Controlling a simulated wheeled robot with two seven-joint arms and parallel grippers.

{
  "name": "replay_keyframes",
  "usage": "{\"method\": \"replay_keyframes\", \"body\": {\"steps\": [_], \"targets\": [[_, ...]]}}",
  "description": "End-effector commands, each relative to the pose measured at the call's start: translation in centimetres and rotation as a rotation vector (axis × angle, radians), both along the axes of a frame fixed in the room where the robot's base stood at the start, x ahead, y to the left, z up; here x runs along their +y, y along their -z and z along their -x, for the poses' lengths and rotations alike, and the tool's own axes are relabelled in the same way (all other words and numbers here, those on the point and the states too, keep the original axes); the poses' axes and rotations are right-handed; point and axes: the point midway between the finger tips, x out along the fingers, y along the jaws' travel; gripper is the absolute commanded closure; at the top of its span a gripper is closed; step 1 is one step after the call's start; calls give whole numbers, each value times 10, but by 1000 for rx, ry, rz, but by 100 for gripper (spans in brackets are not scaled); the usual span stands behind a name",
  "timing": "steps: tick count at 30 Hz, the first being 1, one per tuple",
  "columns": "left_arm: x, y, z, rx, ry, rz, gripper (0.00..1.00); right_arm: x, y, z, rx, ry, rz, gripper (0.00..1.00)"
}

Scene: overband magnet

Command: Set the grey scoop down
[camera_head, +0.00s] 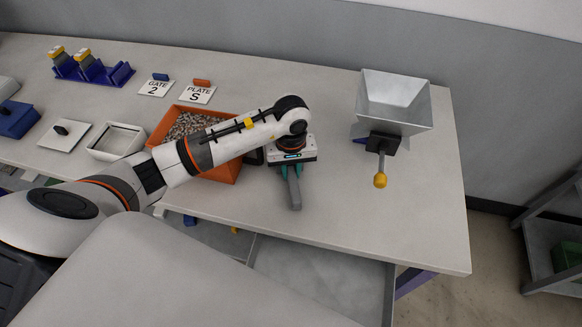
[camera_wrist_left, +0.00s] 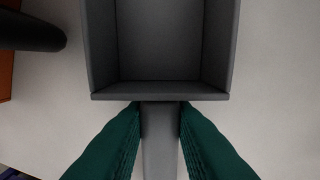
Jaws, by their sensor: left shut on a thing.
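The grey scoop shows in the left wrist view (camera_wrist_left: 160,45) with its boxy pan at the top, looking empty, and its handle running toward the camera. My left gripper (camera_wrist_left: 160,122) is shut on that handle, one green finger on each side. In the head view the left gripper (camera_head: 291,171) points down over the table right of the orange bin, and the scoop's handle (camera_head: 295,195) sticks out toward the front. The scoop's pan is hidden there under the wrist. I cannot tell whether the scoop touches the table. My right gripper is not in view.
The orange bin (camera_head: 226,172) of gravel stands left of the gripper, with a dark rounded part (camera_wrist_left: 28,30) nearby. A metal hopper (camera_head: 395,105) with a yellow-knobbed lever (camera_head: 380,180) stands to the right. The table (camera_head: 345,215) is bare between gripper and hopper; its front edge is close.

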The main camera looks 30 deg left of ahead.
Motion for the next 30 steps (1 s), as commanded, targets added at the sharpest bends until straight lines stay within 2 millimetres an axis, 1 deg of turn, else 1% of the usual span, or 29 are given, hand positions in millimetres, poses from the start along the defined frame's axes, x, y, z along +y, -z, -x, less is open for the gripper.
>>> {"method": "replay_keyframes", "body": {"steps": [4,8,9,12,20,23,24,26,29,30], "targets": [[0,0,0,-1,0,-1,100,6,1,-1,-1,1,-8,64],[0,4,0,-1,1,0,100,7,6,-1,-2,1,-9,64],[0,3,0,-1,1,1,72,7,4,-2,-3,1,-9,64],[0,3,0,0,1,0,57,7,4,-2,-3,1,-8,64],[0,2,0,0,1,0,57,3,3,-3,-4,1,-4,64],[0,-2,0,1,0,1,57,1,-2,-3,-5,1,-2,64],[0,-5,-1,-1,0,0,57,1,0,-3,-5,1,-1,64],[0,-12,-2,-5,0,0,57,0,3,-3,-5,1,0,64],[1,-32,-2,-7,2,-1,57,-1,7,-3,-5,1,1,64],[1,-41,-2,-7,1,-1,57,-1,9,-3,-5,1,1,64]]}}
